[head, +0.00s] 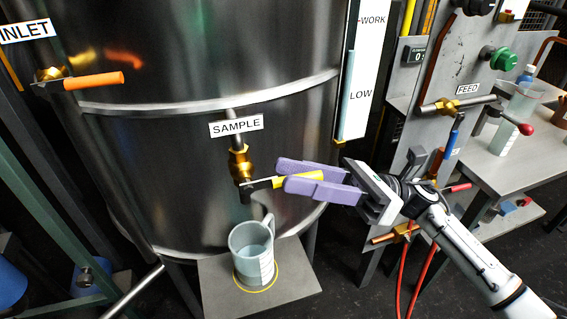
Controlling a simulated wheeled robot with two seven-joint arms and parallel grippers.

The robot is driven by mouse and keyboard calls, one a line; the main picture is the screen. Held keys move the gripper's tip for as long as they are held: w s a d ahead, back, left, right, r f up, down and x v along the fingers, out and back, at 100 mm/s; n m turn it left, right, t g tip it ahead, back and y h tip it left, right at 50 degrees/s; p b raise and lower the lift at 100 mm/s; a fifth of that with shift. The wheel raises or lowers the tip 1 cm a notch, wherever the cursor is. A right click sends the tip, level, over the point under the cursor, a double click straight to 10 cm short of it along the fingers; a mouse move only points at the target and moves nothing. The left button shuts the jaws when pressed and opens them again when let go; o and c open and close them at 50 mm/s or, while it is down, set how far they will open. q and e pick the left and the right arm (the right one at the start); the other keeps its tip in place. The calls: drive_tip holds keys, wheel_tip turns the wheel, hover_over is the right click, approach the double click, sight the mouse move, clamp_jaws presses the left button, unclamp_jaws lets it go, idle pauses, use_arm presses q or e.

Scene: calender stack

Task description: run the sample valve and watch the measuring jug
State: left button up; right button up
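The sample valve (239,163) is a brass body on the tank front under the SAMPLE sign (236,126). Its yellow lever handle (285,181) points right, roughly level. My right gripper (298,177) has its purple fingers on both sides of that handle and appears shut on it. The measuring jug (243,239), clear with a handle and marks on its side, stands upright below the spout, inside a yellow ring on a grey stand (218,284). Pale liquid fills part of it. I see no stream between spout and jug. My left gripper is not in view.
The steel tank (170,150) fills the left and middle. An orange-handled inlet valve (95,81) is at upper left. A level gauge (364,70) is beside the tank. At right are a feed valve (455,104), a green knob (503,59) and a bench (480,168) with another jug (512,118).

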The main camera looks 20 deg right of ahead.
drive_tip(key=shift+x, duration=1.1)
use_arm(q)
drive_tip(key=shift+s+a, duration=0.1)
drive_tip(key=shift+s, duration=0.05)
use_arm(e)
drive_tip(key=shift+a+r, duration=0.15)
drive_tip(key=shift+a, duration=0.1)
